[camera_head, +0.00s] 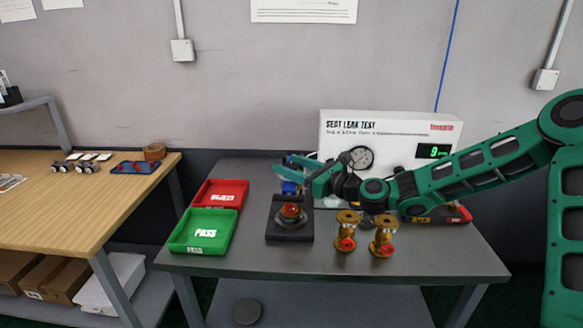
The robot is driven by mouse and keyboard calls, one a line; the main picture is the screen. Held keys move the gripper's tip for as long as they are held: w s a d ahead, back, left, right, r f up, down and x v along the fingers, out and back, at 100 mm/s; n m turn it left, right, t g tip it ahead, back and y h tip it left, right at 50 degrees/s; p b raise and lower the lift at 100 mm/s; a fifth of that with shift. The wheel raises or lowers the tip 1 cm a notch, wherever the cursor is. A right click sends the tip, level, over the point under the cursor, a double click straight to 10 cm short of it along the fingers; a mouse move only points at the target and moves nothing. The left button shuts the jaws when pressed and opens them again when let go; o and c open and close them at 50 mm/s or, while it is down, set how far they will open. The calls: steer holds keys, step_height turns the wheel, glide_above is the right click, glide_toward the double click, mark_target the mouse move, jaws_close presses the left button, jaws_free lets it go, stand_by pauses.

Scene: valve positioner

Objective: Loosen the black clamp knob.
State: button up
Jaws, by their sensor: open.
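My gripper (281,164) reaches in from the right at the end of my green arm. It is open and empty, with its fingers pointing left above the back of the grey table. Below and in front of it stands a black fixture (289,232) with a round orange-red and brass part (291,211) on top. A small blue part (289,187) shows just under the gripper, behind the fixture. I cannot make out a separate black clamp knob; it may be too small, or hidden by the gripper or fixture.
The white seat leak test box (388,126) with its gauge stands behind my arm. Two brass valves (347,231) with red parts stand right of the fixture. A red tray (219,194) and a green PASS tray (203,246) lie left. The table's front strip (330,264) is clear.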

steer(key=shift+a, duration=0.1)
steer(key=c, duration=1.1)
steer(key=shift+o, duration=0.2)
steer(key=shift+w+n+g+y, duration=0.1)
steer(key=shift+n+g+y, duration=0.2)
steer(key=shift+g, duration=0.1)
steer(key=n+g+y, duration=0.1)
steer(key=n+g, duration=0.1)
steer(key=shift+w+g, duration=0.1)
steer(key=shift+g, duration=0.2)
steer(key=n+g+y, duration=0.1)
steer(key=n+g, duration=0.1)
steer(key=g, duration=0.1)
steer(key=n+g+y, duration=0.1)
steer(key=n+g, duration=0.1)
steer(key=g, duration=0.1)
steer(key=shift+g, duration=0.4)
steer(key=n+g, duration=0.4)
steer(key=g, duration=0.1)
steer(key=shift+g+h, duration=0.3)
steer(key=shift+n+g+h, duration=1)
steer(key=shift+n+g, duration=0.4)
steer(key=shift+g, duration=0.7)
steer(key=shift+n+g, duration=0.4)
